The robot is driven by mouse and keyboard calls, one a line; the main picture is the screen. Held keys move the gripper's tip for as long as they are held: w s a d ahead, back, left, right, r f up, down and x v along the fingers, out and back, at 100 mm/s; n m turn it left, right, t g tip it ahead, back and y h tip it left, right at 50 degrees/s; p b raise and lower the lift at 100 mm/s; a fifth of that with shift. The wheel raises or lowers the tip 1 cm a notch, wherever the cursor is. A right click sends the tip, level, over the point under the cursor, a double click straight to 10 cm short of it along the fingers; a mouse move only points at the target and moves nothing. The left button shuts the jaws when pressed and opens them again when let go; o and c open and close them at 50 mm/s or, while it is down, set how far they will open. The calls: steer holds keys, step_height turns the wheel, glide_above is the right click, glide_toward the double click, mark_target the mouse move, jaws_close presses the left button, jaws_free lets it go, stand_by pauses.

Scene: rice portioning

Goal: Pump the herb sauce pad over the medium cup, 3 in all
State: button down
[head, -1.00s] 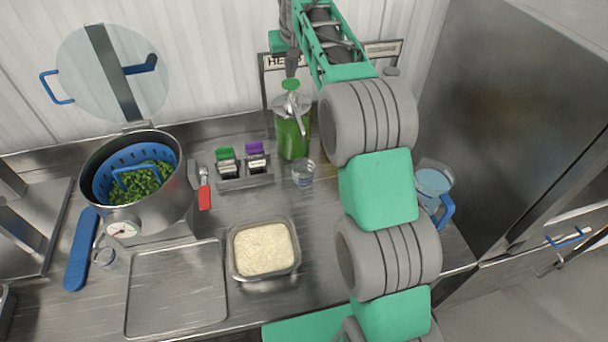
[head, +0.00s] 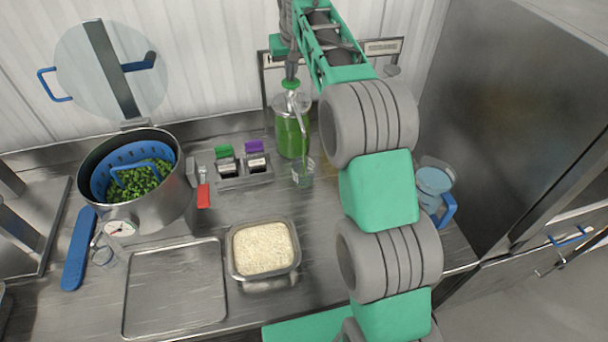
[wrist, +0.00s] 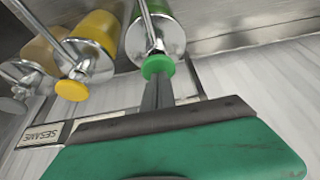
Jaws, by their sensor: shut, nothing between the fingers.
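The herb sauce pump bottle (head: 292,137) stands by the back wall, filled with green sauce. Its green pad (head: 291,85) is on top, under my gripper (head: 291,74). In the wrist view the shut, empty fingertips (wrist: 158,88) are at the green pad (wrist: 157,66) and appear to touch it. The clear cup (head: 303,174) stands on the counter under the spout and looks greenish inside. A thin green streak shows between spout and cup.
A rice pan (head: 262,250), a pot (head: 165,205) and a blue-handled jug (head: 434,185) stand on the counter. An empty tray (head: 175,288) lies at front left.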

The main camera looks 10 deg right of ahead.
steer(key=shift+f+b, duration=0.5)
steer(key=shift+f, duration=0.65)
step_height(320, 180, up, 4)
steer(key=p, duration=0.3)
steer(key=shift+f+p, duration=0.1)
steer(key=shift+p, duration=0.25)
steer(key=shift+f, duration=0.1)
steer(key=shift+f+b, duration=1.15)
steer(key=shift+f, duration=0.65)
steer(key=shift+r+p, duration=1.3)
steer(key=shift+r, duration=0.55)
